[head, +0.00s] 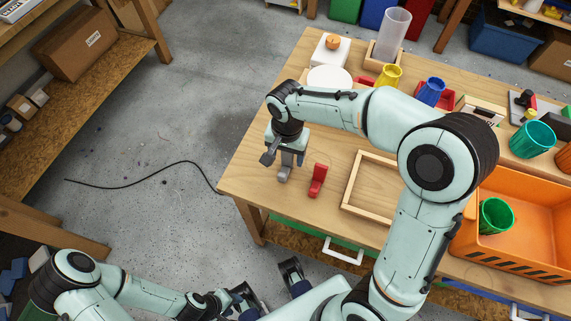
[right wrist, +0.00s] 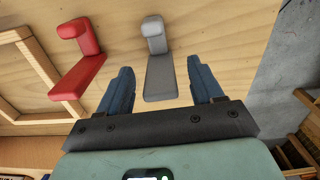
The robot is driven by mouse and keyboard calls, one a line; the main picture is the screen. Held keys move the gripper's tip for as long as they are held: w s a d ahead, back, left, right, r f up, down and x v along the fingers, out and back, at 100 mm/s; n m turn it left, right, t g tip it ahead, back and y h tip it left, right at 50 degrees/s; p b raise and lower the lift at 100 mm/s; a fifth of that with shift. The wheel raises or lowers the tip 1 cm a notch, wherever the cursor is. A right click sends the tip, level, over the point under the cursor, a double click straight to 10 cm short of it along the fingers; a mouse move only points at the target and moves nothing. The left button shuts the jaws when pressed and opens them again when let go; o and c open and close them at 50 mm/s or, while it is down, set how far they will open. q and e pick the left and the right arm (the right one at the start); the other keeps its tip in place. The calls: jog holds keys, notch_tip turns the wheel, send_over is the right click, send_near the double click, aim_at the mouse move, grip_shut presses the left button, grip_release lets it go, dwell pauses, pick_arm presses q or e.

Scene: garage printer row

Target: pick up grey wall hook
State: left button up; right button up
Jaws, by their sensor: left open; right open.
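The grey wall hook (head: 284,173) lies on the wooden table near its left edge, partly hidden by my right gripper in the head view. My right gripper (head: 283,158) is open above it. In the right wrist view the grey hook (right wrist: 159,78) lies between the two blue fingers of the right gripper (right wrist: 160,68), with a gap on each side. My left gripper (head: 266,286) is open and empty, low in the head view, away from the table top.
A red wall hook (head: 317,181) lies just right of the grey one; it also shows in the right wrist view (right wrist: 79,60). A wooden frame (head: 349,188) lies further right, then an orange crate (head: 536,204). Cups and a clear cylinder (head: 394,32) stand further back.

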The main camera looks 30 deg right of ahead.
jog(key=shift+f, duration=0.4)
jog(key=c, duration=1.1)
jog(key=shift+r, duration=0.15)
